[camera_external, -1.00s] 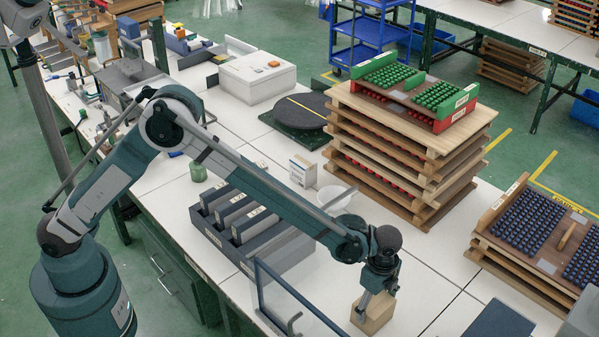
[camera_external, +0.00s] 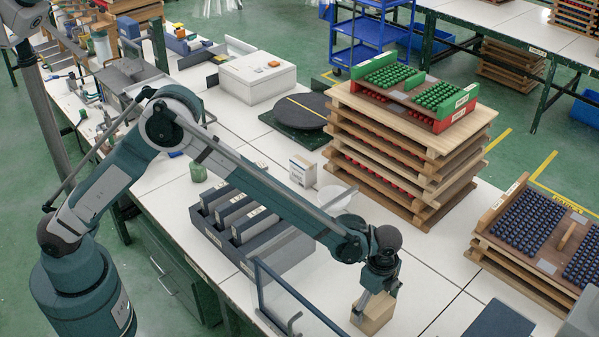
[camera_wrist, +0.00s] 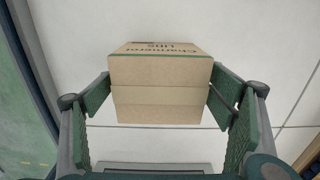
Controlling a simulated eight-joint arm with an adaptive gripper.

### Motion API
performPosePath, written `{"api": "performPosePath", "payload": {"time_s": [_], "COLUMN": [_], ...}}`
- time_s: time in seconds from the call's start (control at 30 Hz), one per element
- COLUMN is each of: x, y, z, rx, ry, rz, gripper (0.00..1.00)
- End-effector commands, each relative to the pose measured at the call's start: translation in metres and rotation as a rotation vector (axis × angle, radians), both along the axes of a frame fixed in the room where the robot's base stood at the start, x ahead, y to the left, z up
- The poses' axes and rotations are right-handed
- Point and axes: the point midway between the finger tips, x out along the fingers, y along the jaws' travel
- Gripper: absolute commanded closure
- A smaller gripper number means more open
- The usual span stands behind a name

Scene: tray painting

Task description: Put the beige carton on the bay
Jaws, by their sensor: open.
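The beige carton (camera_external: 376,318) stands on the white table near its front edge, with my gripper (camera_external: 373,297) right above it and partly covering it. In the wrist view the carton (camera_wrist: 160,98) has a green stripe and dark print on one face. It sits between the two open fingers of my gripper (camera_wrist: 163,97); their tips are close to its sides, and I cannot tell if they touch. Which place is the bay is unclear; a grey-blue divided holder (camera_external: 213,232) with several dark boxes lies left of the carton.
A metal-framed panel (camera_external: 298,303) stands just left of the carton. A white bowl (camera_external: 337,198), a small white box (camera_external: 302,170) and a stack of wooden trays (camera_external: 405,165) are behind. A dark slab (camera_external: 497,322) lies to the right. Bare table lies between.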

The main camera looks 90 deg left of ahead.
Motion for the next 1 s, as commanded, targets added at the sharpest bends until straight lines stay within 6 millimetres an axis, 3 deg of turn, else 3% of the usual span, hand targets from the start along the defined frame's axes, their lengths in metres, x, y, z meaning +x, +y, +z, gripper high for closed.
{"api": "performPosePath", "payload": {"time_s": [0.27, 0.7, 1.0], "x": [0.0, 0.0, 0.0], "y": [0.0, 0.0, 0.0], "z": [0.029, 0.098, 0.119], "rx": [0.0, 0.0, 0.0], "ry": [0.0, 0.0, 0.0], "rz": [0.0, 0.0, 0.0], "gripper": [0.19, 0.19, 0.19]}}
